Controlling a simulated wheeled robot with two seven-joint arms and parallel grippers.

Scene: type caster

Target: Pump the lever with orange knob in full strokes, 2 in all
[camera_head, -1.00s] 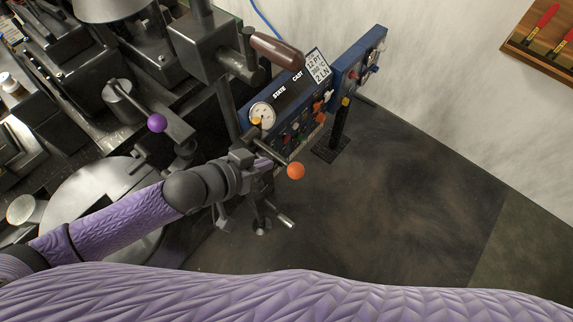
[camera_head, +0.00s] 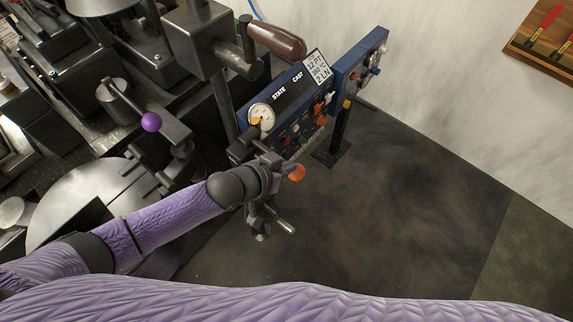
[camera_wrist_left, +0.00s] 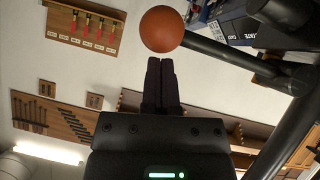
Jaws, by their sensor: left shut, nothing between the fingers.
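The lever's orange knob (camera_head: 298,173) is at the middle of the head view, partly hidden by my left gripper (camera_head: 284,164). The left wrist view shows the round orange knob (camera_wrist_left: 161,29) just beyond the tips of my left gripper (camera_wrist_left: 161,64). The fingers are shut together and hold nothing. They point at the knob, and I cannot tell whether they touch it. The dark lever bar (camera_wrist_left: 228,56) runs right from the knob in the wrist view. In the head view my wrist hides much of the lever. My right gripper is not seen.
A blue control panel (camera_head: 288,100) with a dial and several coloured knobs stands behind the lever. A brown handle (camera_head: 276,41) and a purple knob (camera_head: 151,122) belong to the machine at left. Open dark floor (camera_head: 400,210) lies to the right.

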